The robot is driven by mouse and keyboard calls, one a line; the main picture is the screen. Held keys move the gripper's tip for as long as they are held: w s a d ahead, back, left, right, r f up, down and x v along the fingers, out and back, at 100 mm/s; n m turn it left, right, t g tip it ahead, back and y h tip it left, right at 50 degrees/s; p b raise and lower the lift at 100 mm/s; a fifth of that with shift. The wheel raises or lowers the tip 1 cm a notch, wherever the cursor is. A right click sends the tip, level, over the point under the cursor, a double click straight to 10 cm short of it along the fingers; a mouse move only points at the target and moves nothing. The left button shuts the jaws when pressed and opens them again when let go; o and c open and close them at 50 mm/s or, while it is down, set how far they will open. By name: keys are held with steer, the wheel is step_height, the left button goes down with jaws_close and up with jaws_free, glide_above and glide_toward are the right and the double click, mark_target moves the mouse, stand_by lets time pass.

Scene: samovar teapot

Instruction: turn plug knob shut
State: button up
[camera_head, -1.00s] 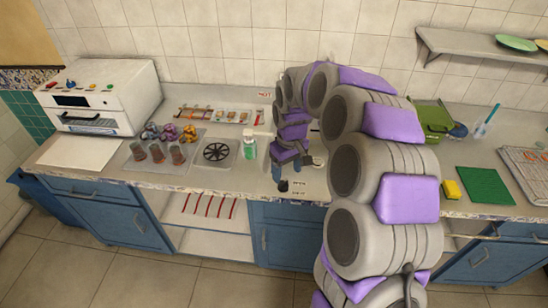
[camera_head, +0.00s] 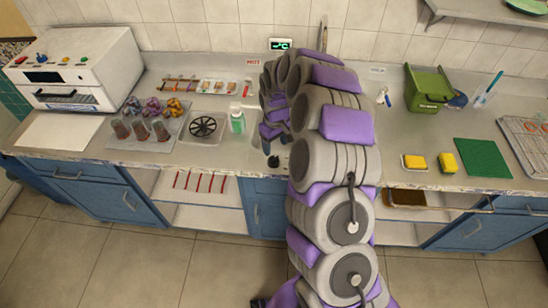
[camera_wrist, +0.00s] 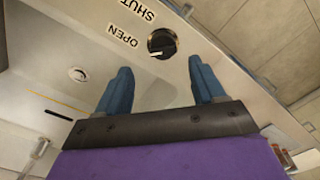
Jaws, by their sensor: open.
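The plug knob (camera_wrist: 162,42) is a round black knob with a pale pointer mark, on the light counter. Its mark points to the lower left in the wrist view, nearer the OPEN label (camera_wrist: 123,35) than the SHUT label (camera_wrist: 137,9). My gripper (camera_wrist: 160,66) has two blue fingers spread wide, with nothing between them. The knob shows just beyond the fingertips, roughly centred between them; I see no contact. In the head view the knob (camera_head: 273,161) is a small dark spot near the counter's front edge, and my arm hides most of the gripper.
A round drain (camera_wrist: 78,74) sits in the pale basin at left in the wrist view.

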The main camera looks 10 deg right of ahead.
mark_target(274, 157)
steer(key=f, duration=0.4)
steer(key=f+b, duration=0.1)
steer(key=f, duration=0.1)
steer(key=shift+a, duration=0.25)
steer(key=shift+a+f, duration=0.3)
steer(key=shift+f, duration=0.35)
steer(key=shift+d, duration=0.45)
steer(key=shift+c, duration=0.9)
steer(key=shift+a, duration=0.25)
steer(key=c, duration=0.6)
steer(key=shift+d, duration=0.1)
steer(key=shift+c, duration=1.4)
